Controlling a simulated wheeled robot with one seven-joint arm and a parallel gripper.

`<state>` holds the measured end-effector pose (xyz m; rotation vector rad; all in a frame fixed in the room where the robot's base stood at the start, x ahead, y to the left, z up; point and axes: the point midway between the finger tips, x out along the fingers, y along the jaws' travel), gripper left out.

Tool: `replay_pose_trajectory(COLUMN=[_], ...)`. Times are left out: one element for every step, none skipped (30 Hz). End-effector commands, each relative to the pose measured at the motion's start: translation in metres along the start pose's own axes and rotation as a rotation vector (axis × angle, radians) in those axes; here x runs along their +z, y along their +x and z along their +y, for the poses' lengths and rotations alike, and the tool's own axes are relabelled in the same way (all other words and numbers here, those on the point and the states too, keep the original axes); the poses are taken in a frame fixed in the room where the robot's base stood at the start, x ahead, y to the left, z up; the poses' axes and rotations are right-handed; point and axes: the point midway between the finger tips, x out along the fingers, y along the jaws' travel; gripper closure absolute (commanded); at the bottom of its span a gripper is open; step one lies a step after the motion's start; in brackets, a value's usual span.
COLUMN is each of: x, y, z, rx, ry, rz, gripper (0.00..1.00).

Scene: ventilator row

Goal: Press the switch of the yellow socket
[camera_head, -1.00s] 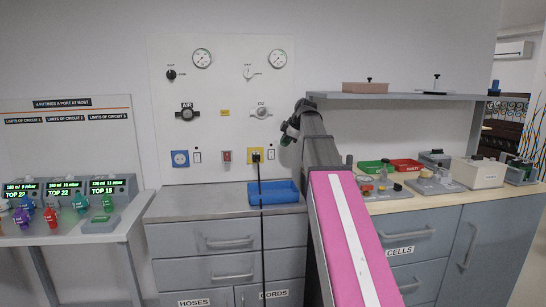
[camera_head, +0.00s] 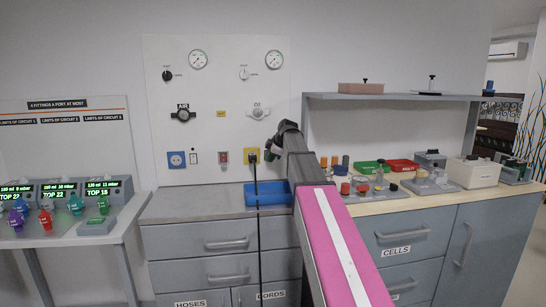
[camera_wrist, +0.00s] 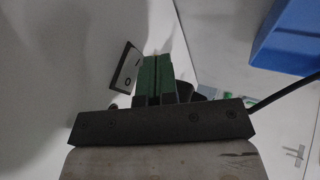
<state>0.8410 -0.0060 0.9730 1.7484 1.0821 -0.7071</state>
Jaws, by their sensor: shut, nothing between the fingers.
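The yellow socket (camera_head: 250,151) is on the white wall panel, with a black plug and cord in it. Its switch is hidden behind my gripper (camera_head: 268,153) in the head view. In the wrist view a white rocker switch (camera_wrist: 125,68) with a dark frame and I and O marks shows just left of my gripper's green fingertips (camera_wrist: 155,62). The fingers are shut together and empty. They are close to the panel beside the switch; I cannot tell whether they touch it.
The black cord (camera_head: 258,225) hangs down from the plug, over the blue tray (camera_head: 266,194) on the counter. A shelf (camera_head: 400,97) juts out at right.

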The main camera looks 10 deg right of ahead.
Motion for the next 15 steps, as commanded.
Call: replay_pose_trajectory(x=[0.0001, 0.0002, 0.0003, 0.0004, 0.0005, 0.0005, 0.0005, 0.0005, 0.0006, 0.0006, 0.0006, 0.0006, 0.0006, 0.0006, 0.0006], y=[0.0028, 0.0037, 0.0047, 0.0053, 0.0057, 0.0061, 0.0062, 0.0062, 0.0062, 0.0062, 0.0062, 0.0061, 0.0061, 0.0061, 0.0062], z=[0.0055, 0.0069, 0.0084, 0.0092, 0.0097, 0.0102, 0.0103, 0.0104, 0.0103, 0.0102, 0.0101, 0.01, 0.01, 0.01, 0.0101], rx=[0.0, 0.0, 0.0, 0.0, 0.001, 0.001, 0.001, 0.001, 0.001, 0.001, 0.001, 0.001, 0.001, 0.001, 0.001], ry=[0.0, 0.0, 0.0, 0.0, 0.0, 0.0, 0.0, 0.0, 0.0, 0.0, 0.0, 0.0, 0.0, 0.0, 0.0], rz=[0.0, 0.0, 0.0, 0.0, 0.0, 0.0, 0.0, 0.0, 0.0, 0.0, 0.0, 0.0, 0.0, 0.0, 0.0], gripper=[1.0, 1.0, 1.0, 1.0, 1.0, 1.0, 1.0, 1.0, 1.0, 1.0, 1.0, 1.0, 1.0, 1.0, 1.0])
